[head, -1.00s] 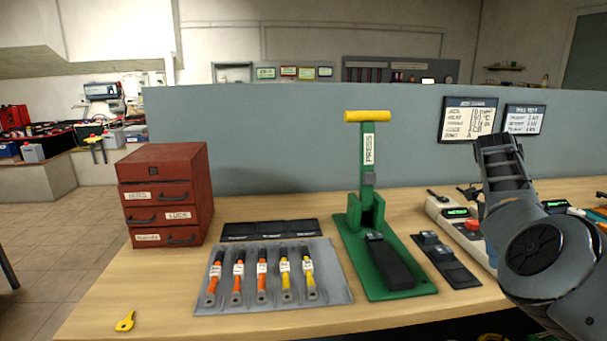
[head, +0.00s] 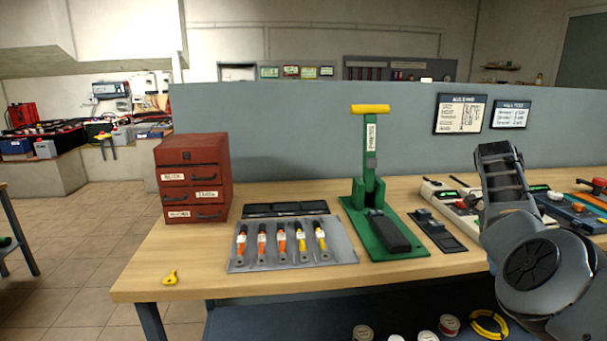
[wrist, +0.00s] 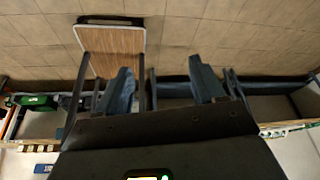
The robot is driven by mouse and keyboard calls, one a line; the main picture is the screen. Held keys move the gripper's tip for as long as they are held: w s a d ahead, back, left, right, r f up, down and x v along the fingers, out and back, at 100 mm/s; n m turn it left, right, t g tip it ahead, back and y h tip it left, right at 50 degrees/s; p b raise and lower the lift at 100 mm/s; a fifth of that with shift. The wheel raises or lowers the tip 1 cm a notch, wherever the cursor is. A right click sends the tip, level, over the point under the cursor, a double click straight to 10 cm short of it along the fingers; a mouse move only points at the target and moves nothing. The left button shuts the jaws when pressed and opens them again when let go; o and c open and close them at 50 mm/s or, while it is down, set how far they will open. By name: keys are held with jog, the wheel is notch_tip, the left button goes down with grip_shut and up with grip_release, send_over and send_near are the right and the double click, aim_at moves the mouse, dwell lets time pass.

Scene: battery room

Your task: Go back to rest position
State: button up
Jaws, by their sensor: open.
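My gripper (wrist: 165,88) shows in the wrist view with its two fingers well apart and nothing between them. Beyond the fingers are the tiled floor and a small wooden-topped table (wrist: 112,42). In the head view my arm is folded up at the right, in front of the workbench (head: 150,265); the gripper's fingers cannot be made out there.
A grey partition (head: 290,140) stands behind. Floor at left (head: 90,235) is clear.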

jog(key=s+d+f+n+t+h, duration=0.25)
jog(key=s+f+n, duration=0.2)
jog(key=f, duration=0.65)
jog(key=s+d+f+n+t+h, duration=0.1)
jog(key=s+d+f+n+h, duration=0.15)
jog(key=s+f, duration=0.65)
jog(key=s+a+f+n+t, duration=0.4)
jog(key=s+f+n+t, duration=0.1)
jog(key=s+f+n, duration=0.45)
jog(key=s+a+r+n+t+y, duration=0.1)
jog(key=s+a+r+n+t, duration=0.2)
jog(key=s+a+n, duration=0.3)
jog(key=s+a+r+n+t+y, duration=0.25)
jog(key=s+a+n, duration=0.25)
jog(key=s+a, duration=0.4)
jog(key=s+a+r+n+t+y, duration=0.1)
jog(key=s+a+r, duration=0.4)
jog(key=r, duration=0.5)
jog(key=s+a+r+n+t+y, duration=0.2)
jog(key=s+a+r+n+t, duration=0.2)
jog(key=r, duration=0.7)
jog(key=s+a, duration=0.2)
jog(key=s, duration=0.1)
